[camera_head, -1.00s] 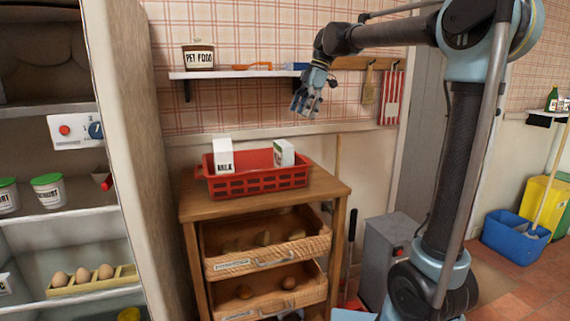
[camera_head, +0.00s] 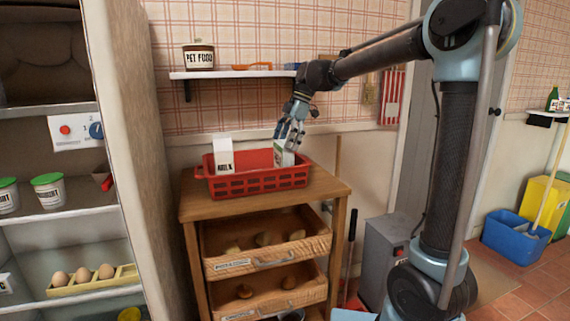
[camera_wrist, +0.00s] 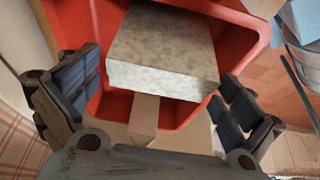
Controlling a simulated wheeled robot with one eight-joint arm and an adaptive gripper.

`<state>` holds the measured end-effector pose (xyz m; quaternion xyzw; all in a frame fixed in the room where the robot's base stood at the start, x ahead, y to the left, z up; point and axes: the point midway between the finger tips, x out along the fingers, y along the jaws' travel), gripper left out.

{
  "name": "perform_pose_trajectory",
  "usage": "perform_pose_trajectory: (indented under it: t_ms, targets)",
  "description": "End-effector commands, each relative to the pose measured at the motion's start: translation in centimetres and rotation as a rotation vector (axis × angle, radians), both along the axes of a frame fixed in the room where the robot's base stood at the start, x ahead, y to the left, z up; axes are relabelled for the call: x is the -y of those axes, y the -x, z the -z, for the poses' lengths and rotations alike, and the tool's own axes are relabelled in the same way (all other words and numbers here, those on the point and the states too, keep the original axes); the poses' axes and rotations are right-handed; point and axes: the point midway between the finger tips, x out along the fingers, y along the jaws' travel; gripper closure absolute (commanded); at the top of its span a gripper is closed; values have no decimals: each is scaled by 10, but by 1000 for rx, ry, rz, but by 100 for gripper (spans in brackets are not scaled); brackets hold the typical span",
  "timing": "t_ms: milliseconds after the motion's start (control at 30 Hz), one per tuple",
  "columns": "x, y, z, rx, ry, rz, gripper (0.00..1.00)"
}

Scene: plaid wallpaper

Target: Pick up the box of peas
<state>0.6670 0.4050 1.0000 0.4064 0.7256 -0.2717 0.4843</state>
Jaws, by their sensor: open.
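A white and green box (camera_head: 281,155), which looks like the box of peas, stands upright at the right end of the red basket (camera_head: 258,181). Its label is too small to read. My gripper (camera_head: 289,140) is directly above it, pointing down, with the fingers around its upper end. In the wrist view the pale top of the box (camera_wrist: 163,45) lies between the two open fingers (camera_wrist: 160,100), with gaps on both sides. The box's lower part is hidden by the basket wall.
A milk carton (camera_head: 223,156) stands in the left part of the same basket. The basket sits on a wooden cabinet (camera_head: 330,186) with open drawers. A wall shelf (camera_head: 235,74) with a pet food jar (camera_head: 199,56) is above. The open fridge (camera_head: 140,120) stands at left.

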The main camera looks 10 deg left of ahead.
Motion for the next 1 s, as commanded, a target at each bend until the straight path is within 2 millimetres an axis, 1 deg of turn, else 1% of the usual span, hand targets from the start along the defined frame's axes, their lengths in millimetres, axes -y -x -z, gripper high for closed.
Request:
perform_pose_trajectory:
  t_ms: [167, 400, 500, 600, 800, 967, 1000]
  targets:
    - [-3, 2, 10, 0, 0, 0, 0]
    - [-13, 8, 40, 0, 0, -2, 0]
    - [-16, 10, 48, -1, 0, 0, 0]
    - [-17, 10, 51, -1, 0, 0, 0]
    - [-17, 10, 51, 0, 0, 0, 0]
    - [-17, 10, 51, 0, 0, 0, 36]
    - [-17, 10, 51, 0, 0, 0, 40]
